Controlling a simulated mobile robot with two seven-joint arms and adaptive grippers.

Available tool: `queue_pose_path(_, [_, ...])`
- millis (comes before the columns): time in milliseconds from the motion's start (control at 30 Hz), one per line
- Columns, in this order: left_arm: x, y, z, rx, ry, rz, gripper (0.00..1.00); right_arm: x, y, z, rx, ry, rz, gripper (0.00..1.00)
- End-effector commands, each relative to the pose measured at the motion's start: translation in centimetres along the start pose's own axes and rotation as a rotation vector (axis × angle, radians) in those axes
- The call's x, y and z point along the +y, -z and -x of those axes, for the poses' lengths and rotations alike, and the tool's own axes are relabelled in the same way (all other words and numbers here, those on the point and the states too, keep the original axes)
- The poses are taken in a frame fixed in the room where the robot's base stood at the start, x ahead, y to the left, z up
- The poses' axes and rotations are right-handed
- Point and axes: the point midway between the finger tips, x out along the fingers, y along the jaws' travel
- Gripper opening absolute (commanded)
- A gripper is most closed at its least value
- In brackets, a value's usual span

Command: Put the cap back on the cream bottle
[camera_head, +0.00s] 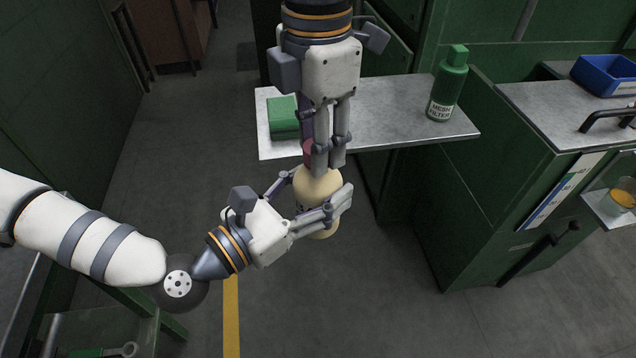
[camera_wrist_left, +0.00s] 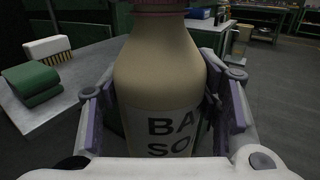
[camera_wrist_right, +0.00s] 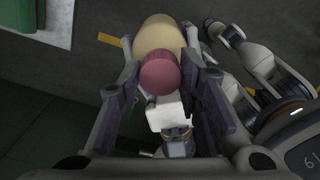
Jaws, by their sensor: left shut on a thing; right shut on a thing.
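The cream bottle (camera_head: 318,188) is held upright in the air in front of the shelf by my left gripper (camera_head: 322,208), which is shut around its body. In the left wrist view the bottle (camera_wrist_left: 160,75) fills the middle, with part of a black-lettered label showing. The dark pink cap (camera_head: 309,152) is at the top of the bottle, and it also shows in the left wrist view (camera_wrist_left: 160,5). My right gripper (camera_head: 328,168) points down from above and is shut on the cap. In the right wrist view the cap (camera_wrist_right: 159,75) lies over the bottle's top; whether it is seated is hidden.
A grey metal shelf (camera_head: 385,115) lies behind the bottle. On it stand a green bottle labelled mesh filter (camera_head: 446,88) and a green block-like item (camera_head: 283,117). A green cabinet (camera_head: 480,200) stands to the right, with a blue bin (camera_head: 605,75) above. The floor in front is clear.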

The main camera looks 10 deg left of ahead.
Motion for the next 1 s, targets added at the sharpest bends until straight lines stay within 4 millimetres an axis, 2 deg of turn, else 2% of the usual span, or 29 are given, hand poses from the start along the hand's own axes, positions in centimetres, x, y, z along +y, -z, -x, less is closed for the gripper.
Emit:
queue_pose_path(67, [0.01,-0.09,-0.02,-0.002,0.000,-0.001,0.00,-0.01,0.01,0.06,-0.006,-0.001,-0.143,0.00])
queue_pose_path(300, [0.02,-0.10,-0.03,-0.002,0.000,-0.001,0.00,0.00,-0.05,0.02,-0.008,-0.008,-1.103,0.00])
queue_pose_path(400, [0.01,-0.09,-0.02,-0.002,0.000,-0.001,0.00,-0.01,-0.06,-0.04,-0.004,-0.007,-1.416,0.00])
queue_pose_path(467, [0.01,-0.09,-0.02,-0.002,0.000,-0.001,0.00,0.00,-0.04,-0.04,-0.002,-0.007,-1.542,0.00])
queue_pose_path(600, [-0.01,-0.08,-0.02,-0.002,0.000,-0.001,0.00,-0.01,0.01,-0.06,0.001,-0.002,-1.526,0.00])
queue_pose_path(633, [-0.01,-0.08,-0.02,-0.002,0.000,-0.001,0.00,-0.01,0.01,-0.06,0.001,-0.002,-1.525,0.36])
queue_pose_path(700, [-0.01,-0.08,-0.02,-0.002,0.000,-0.001,0.00,-0.02,0.02,-0.06,0.001,-0.001,-1.524,0.52])
queue_pose_path(1000, [0.00,-0.08,-0.02,-0.002,0.000,-0.001,0.00,-0.02,0.02,0.09,0.001,-0.001,-1.521,0.52])
